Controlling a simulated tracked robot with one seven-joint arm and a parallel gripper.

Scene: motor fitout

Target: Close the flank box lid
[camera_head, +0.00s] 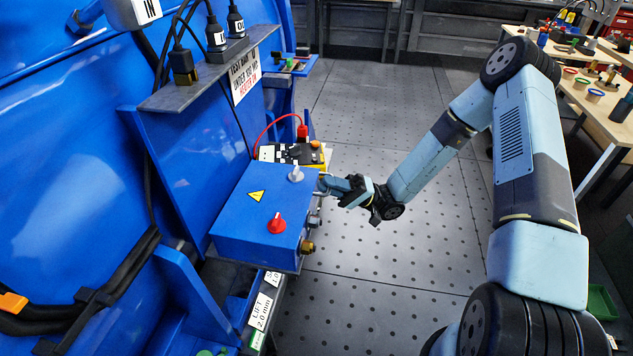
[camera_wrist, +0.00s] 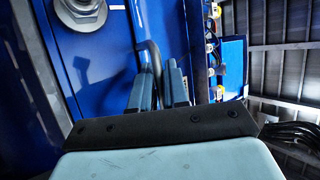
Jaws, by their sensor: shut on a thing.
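The blue flank box (camera_head: 240,243) juts from the machine's blue side in the head view. Its top face, which I take for the lid (camera_head: 245,212), carries a yellow warning triangle and a red knob (camera_head: 276,223). The top looks about flat; I cannot tell whether a gap is left at its edge. My gripper (camera_head: 323,183) is at the box's right side, near the far corner. In the wrist view my gripper (camera_wrist: 160,88) is shut on a grey bent handle (camera_wrist: 154,58), which stands between the fingers. The handle's join to the box is hidden.
A yellow and black battery (camera_head: 308,156) with a red lead sits just behind the box. Brass and grey fittings (camera_head: 307,247) stick out of the box's right side. Black cables (camera_head: 110,285) run down the left. The perforated floor (camera_head: 385,265) to the right is clear.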

